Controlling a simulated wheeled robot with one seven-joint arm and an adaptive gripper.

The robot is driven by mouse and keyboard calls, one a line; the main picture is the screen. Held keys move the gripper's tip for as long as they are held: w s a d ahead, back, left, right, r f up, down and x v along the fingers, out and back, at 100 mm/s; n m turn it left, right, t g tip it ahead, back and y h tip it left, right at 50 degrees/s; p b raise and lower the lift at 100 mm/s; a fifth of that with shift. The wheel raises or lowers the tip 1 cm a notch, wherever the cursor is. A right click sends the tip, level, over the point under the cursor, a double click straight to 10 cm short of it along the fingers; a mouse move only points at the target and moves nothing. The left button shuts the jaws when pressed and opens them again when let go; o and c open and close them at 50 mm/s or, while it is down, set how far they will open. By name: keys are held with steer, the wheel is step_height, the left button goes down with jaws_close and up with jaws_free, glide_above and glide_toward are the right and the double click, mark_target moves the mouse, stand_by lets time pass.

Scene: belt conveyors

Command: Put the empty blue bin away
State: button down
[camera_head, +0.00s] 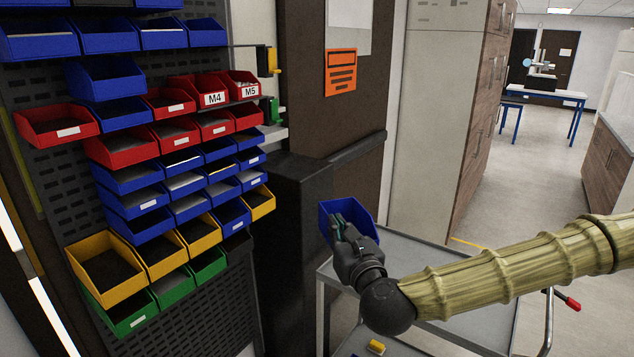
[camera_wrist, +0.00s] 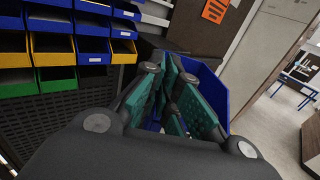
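The blue bin (camera_head: 328,220) is right of the bin wall in the head view, raised above the left end of a grey cart. It looks tilted, and its inside is mostly hidden by my gripper (camera_head: 342,225). In the wrist view the bin (camera_wrist: 213,88) lies beyond and to the right of the green-padded fingers. My gripper (camera_wrist: 172,68) has its fingertips close together at the bin's wall and appears shut on it. The exact contact is hidden behind the fingers.
A panel (camera_head: 185,65) on the left carries rows of blue, red, yellow and green bins, with bare panel beside the upper single blue bin (camera_head: 105,80). A black cabinet (camera_head: 290,200) stands between panel and cart (camera_head: 455,262). A yellow item (camera_head: 376,347) lies below.

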steer(key=s+d+f+m+h, duration=0.1)
steer(key=d+f, duration=0.2)
steer(key=f, duration=0.6)
steer(key=s+d+f+m+h, duration=0.1)
steer(key=d+f, duration=0.3)
steer(key=f, duration=0.5)
steer(key=s+d+f+h, duration=0.1)
steer(key=d+f+h, duration=0.1)
steer(key=f, duration=0.7)
steer(key=shift+d+f+m+t+h, duration=0.3)
steer(key=shift+d+f+m, duration=0.1)
steer(key=shift+d, duration=0.35)
steer(key=shift+s+a, duration=0.1)
steer(key=shift+d+r, duration=0.15)
steer(key=shift+d, duration=0.05)
